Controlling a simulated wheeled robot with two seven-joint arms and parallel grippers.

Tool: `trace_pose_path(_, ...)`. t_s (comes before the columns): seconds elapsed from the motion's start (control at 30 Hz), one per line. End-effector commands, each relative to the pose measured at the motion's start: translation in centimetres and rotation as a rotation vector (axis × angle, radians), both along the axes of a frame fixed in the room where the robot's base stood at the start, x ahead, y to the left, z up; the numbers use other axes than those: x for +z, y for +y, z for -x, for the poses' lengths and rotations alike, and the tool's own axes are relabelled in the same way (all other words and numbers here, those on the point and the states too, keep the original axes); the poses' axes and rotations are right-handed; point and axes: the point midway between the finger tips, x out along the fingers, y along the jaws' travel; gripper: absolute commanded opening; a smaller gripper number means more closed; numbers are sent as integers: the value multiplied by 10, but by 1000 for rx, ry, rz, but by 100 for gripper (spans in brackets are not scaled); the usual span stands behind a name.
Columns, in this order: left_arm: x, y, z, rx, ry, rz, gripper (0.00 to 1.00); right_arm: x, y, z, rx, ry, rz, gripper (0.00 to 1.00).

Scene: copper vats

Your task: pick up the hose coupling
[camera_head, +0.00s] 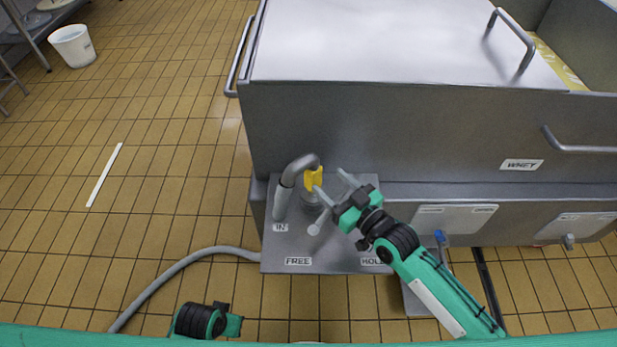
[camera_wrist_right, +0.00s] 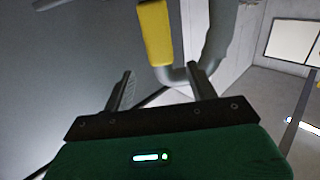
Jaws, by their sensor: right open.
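A bent grey pipe (camera_head: 290,182) rises beside the IN label on a grey plate (camera_head: 340,255). A yellow piece (camera_head: 314,179) sits at its end, above a short grey fitting (camera_head: 309,199). A light grey stub with a round end (camera_head: 318,224) lies just in front. I cannot tell for sure which part is the hose coupling. My right gripper (camera_head: 335,187) is open and empty, right beside the yellow piece. In the right wrist view, the yellow piece (camera_wrist_right: 155,35) and bent pipe (camera_wrist_right: 215,45) show beyond the open fingers (camera_wrist_right: 162,88). The left fingers are not visible.
A large steel vat (camera_head: 400,130) with handles stands behind the plate. Plate labels read FREE and, partly covered by my arm, HOL. A grey hose (camera_head: 180,265) runs left across the tiled floor. A white bucket (camera_head: 72,46) stands far left. The left floor is mostly clear.

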Motion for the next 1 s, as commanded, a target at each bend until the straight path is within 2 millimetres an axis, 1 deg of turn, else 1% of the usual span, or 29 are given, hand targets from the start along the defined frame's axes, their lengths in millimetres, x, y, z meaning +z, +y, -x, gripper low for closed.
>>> trace_pose_path(0.03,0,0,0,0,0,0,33,0,5,-7,-1,0,-1,58)
trace_pose_path(0.1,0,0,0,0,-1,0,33,0,10,-12,-1,1,-2,58)
trace_pose_path(0.27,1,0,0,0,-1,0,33,0,16,-19,0,1,-1,58)
trace_pose_path(0.5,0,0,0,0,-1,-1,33,-2,40,-44,0,0,0,58)
trace_pose_path(0.6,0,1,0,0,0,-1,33,-2,46,-52,0,1,1,58)
trace_pose_path(0.87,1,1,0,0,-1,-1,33,-2,49,-55,0,2,1,58)
trace_pose_path(0.9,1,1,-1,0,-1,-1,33,-2,48,-54,0,2,1,56)
trace_pose_path(0.97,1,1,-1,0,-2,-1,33,-2,48,-55,0,2,1,44)
trace_pose_path(1.0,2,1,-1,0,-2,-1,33,-2,48,-54,0,2,1,37)
